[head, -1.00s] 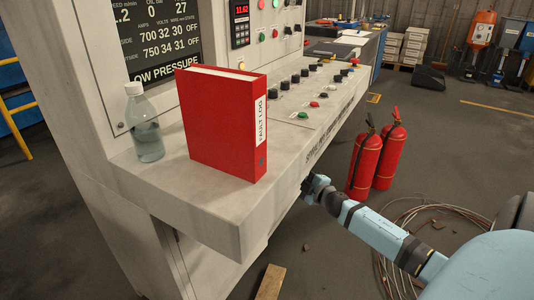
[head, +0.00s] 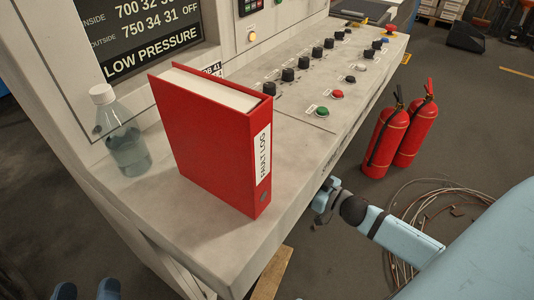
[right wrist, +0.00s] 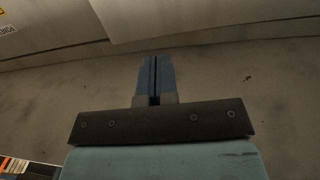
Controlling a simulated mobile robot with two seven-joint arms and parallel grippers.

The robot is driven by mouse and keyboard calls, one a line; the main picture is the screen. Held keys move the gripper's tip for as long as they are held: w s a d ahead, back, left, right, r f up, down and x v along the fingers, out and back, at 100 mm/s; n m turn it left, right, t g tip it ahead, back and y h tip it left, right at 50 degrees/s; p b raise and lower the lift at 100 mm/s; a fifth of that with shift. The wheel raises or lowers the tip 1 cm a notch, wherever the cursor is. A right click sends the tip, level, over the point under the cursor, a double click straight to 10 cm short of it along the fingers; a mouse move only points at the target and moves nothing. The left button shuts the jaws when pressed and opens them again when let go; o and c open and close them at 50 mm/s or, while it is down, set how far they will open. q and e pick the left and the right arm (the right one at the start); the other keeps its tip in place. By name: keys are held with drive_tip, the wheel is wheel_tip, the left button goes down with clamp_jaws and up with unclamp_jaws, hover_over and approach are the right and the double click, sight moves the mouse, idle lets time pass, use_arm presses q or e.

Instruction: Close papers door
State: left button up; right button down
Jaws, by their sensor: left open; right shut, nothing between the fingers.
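No papers door can be clearly made out. The cabinet front (head: 165,262) under the console ledge is mostly hidden by the ledge in the head view. My left gripper (head: 86,290) shows at the bottom left edge, its two blue fingertips apart with nothing between them. It is left of the cabinet and lower in the picture than the ledge. My right gripper (head: 325,196) is beside the ledge's right edge; its tips are partly unclear there. In the right wrist view the right gripper (right wrist: 153,80) has its blue fingers together and empty, before a plain grey surface.
A red fault log binder (head: 215,135) and a clear bottle (head: 124,140) stand on the console ledge (head: 190,222). Two red fire extinguishers (head: 385,142) stand on the floor to the right, near coiled wire (head: 440,205). A wooden piece (head: 271,275) lies below the ledge.

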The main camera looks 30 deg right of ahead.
use_arm(q)
drive_tip(key=f+b, duration=0.2)
drive_tip(key=f+g+b, duration=0.1)
drive_tip(key=shift+d+f+h, duration=0.1)
drive_tip(key=shift+d+h, duration=0.2)
drive_tip(key=shift+d, duration=0.05)
use_arm(e)
drive_tip(key=x, duration=1.3)
use_arm(q)
drive_tip(key=r, duration=0.1)
drive_tip(key=r+p, duration=0.1)
drive_tip(key=r, duration=0.1)
drive_tip(key=shift+s+t, duration=0.25)
drive_tip(key=shift+t, duration=0.15)
use_arm(e)
drive_tip(key=w, duration=0.1)
drive_tip(key=w+y, duration=0.1)
drive_tip(key=w+n, duration=0.1)
drive_tip(key=shift+a+r+g+y, duration=0.2)
drive_tip(key=shift+a+g+y, duration=0.1)
drive_tip(key=shift+a+y, duration=0.1)
